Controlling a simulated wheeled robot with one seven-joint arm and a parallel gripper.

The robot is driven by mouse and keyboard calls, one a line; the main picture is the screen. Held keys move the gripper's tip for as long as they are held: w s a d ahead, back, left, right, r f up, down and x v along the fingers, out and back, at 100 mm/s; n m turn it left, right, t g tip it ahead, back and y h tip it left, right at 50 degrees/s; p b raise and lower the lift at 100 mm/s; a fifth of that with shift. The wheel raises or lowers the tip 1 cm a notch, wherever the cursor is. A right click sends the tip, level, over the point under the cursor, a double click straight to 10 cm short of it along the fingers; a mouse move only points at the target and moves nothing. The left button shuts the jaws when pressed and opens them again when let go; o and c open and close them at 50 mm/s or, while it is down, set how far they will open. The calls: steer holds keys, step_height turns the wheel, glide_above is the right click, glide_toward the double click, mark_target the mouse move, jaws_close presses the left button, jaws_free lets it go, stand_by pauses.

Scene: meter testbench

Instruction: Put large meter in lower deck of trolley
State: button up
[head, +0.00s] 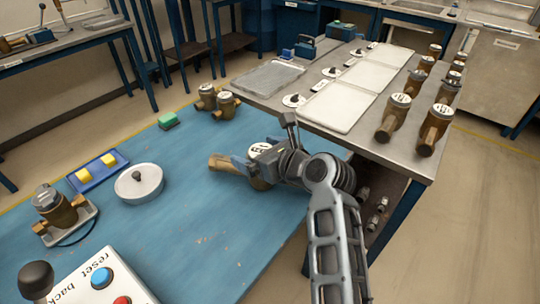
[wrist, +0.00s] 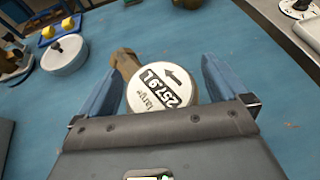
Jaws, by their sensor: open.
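The large meter, a brass body with a white round face marked "large" and "257.9 L", lies on the blue bench top (head: 190,240); its brass end (head: 221,162) shows in the head view. In the wrist view its face (wrist: 160,90) is between my fingers. My gripper (head: 246,168) is open, one finger on each side of the meter; contact cannot be told. The trolley (head: 405,163) is on the right, with a steel top. Its lower deck (head: 362,172) is partly hidden by my arm and holds several small metal fittings.
Several brass meters (head: 436,125) stand along the trolley top's right side, beside white trays (head: 343,106). Two smaller meters (head: 226,106) and a green block (head: 167,120) are at the bench's far edge. A white round pot (head: 139,183) and a control box (head: 95,280) are at left.

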steer(key=b+v, duration=0.1)
steer(key=v, duration=1.1)
steer(key=shift+b, duration=0.3)
steer(key=shift+a, duration=0.1)
steer(key=s+d+f+n+t+h, duration=0.1)
steer(key=s+d+f+n+h, duration=0.3)
steer(key=d, duration=0.4)
steer(key=s+d+f+n+t+h, duration=0.1)
steer(key=s+d+f+n, duration=0.35)
steer(key=d, duration=0.35)
steer(key=s+d+n+t+h, duration=0.15)
steer(key=s+d+n, duration=0.35)
steer(key=s+n, duration=0.65)
steer(key=s+a+r+n+h, duration=0.1)
steer(key=s+a+r+n, duration=0.1)
steer(key=s, duration=0.8)
steer(key=s+a+r+n+t+h, duration=0.1)
steer(key=s+r+n, duration=0.3)
steer(key=s, duration=0.7)
steer(key=shift+a+n, duration=0.55)
steer(key=shift+n, duration=0.35)
steer(key=shift+h, duration=0.25)
